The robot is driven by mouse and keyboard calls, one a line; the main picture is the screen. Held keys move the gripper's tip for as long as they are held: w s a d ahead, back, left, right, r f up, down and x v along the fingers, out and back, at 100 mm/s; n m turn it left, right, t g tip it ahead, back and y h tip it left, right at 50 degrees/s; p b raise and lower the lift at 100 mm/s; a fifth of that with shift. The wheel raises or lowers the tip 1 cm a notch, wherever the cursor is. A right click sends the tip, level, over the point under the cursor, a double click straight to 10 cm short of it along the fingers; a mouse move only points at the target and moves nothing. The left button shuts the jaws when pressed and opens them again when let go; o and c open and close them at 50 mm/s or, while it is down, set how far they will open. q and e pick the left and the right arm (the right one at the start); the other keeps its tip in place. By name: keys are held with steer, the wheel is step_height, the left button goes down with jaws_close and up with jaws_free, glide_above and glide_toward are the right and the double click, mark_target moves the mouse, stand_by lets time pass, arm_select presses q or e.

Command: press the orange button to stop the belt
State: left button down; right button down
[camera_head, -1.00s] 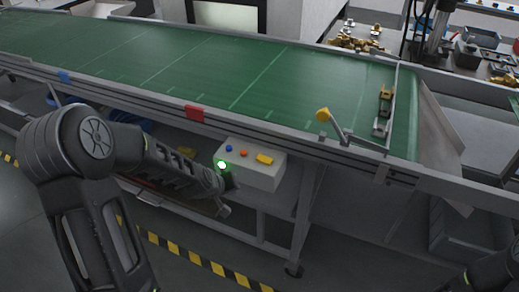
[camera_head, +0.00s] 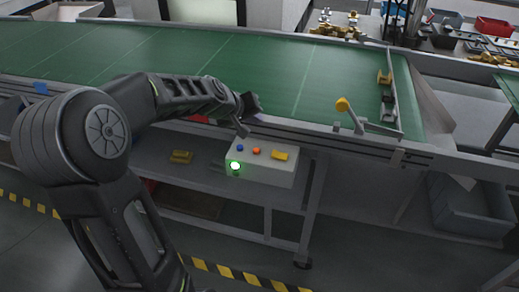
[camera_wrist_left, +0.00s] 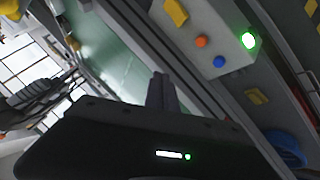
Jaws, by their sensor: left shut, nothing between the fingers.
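The orange button (camera_head: 256,151) sits on top of a pale control box (camera_head: 262,177) fixed at the belt's near side. It lies between a blue button (camera_head: 240,147) and a yellow one (camera_head: 280,156). A green light (camera_head: 235,166) glows on the box's front. The orange button also shows in the left wrist view (camera_wrist_left: 201,41). My left gripper (camera_head: 246,118) is shut and empty, above and slightly left of the orange button, apart from it. The green belt (camera_head: 230,62) runs behind. My right gripper is not in view.
A yellow-tipped lever (camera_head: 343,105) stands at the belt's near edge, right of the box. Small parts (camera_head: 386,88) rest against the barrier at the belt's right end. A yellow part (camera_head: 181,157) lies on the shelf below. A grey bin (camera_head: 470,208) stands at right.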

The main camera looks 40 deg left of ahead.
arm_select(q)
steer(key=shift+a, duration=0.15)
steer(key=shift+f, duration=0.2)
steer(key=b, duration=0.7)
glide_above(255, 152)
step_height(255, 152, down, 8)
steer(key=shift+r, duration=0.25)
steer(key=shift+f+b, duration=0.4)
steer(key=shift+f, duration=0.1)
stand_by(0.9)
steer(key=shift+f+b, duration=0.4)
steer(key=shift+b, duration=0.1)
steer(key=shift+f+b, duration=0.5)
stand_by(0.6)
stand_by(0.4)
steer(key=shift+r+p, duration=0.7)
steer(key=shift+r, duration=0.2)
